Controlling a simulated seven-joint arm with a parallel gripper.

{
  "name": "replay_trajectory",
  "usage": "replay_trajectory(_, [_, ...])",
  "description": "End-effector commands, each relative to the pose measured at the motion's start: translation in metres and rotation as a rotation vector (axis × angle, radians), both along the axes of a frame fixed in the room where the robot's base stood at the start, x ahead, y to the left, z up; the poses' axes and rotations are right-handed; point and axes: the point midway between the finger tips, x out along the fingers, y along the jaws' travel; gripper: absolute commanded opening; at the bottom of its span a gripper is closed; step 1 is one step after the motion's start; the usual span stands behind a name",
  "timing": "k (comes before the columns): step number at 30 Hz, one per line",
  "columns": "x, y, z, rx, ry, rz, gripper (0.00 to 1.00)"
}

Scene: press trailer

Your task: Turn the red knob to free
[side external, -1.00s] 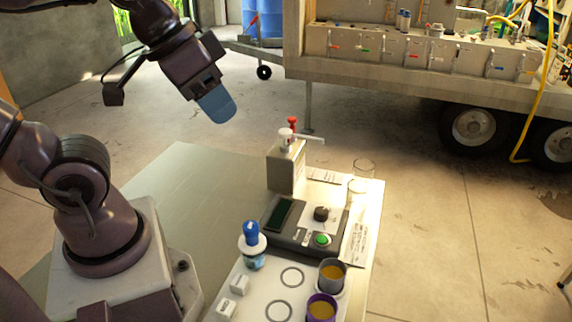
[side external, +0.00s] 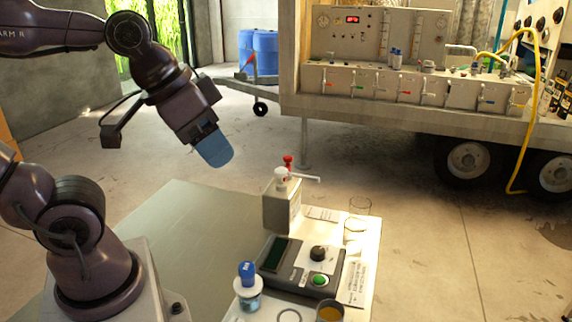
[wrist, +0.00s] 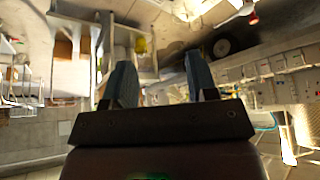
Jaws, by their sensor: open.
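A small red knob (side external: 288,161) stands on top of a beige box (side external: 282,207), behind a white knob (side external: 281,175) with a pale lever or spout pointing right. Its lower part is partly hidden by the white knob. My gripper (side external: 214,150), with blue fingers, hangs in the air to the left of the box, apart from the knob. In the wrist view my gripper (wrist: 162,78) shows two separated blue fingers with nothing between them. A small red item (wrist: 253,18) shows at the top right there; I cannot tell whether it is the same knob.
A control unit (side external: 300,267) with a black dial and green button sits in front of the box. A blue-capped jar (side external: 247,288), cups and clear glasses (side external: 356,228) stand nearby. Behind is a trailer (side external: 400,118) with several coloured valve handles. The grey table's left part (side external: 185,225) is clear.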

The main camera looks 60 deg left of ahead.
Motion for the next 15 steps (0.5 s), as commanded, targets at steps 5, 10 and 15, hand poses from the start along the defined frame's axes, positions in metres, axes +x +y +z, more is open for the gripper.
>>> replay_trajectory(5, [0.008,0.012,-0.016,-0.004,0.092,0.058,0.52])
replay_trajectory(10, [0.050,0.040,-0.018,-0.027,0.197,0.169,0.52])
replay_trajectory(15, [0.104,0.081,-0.020,-0.085,0.287,0.360,0.52])
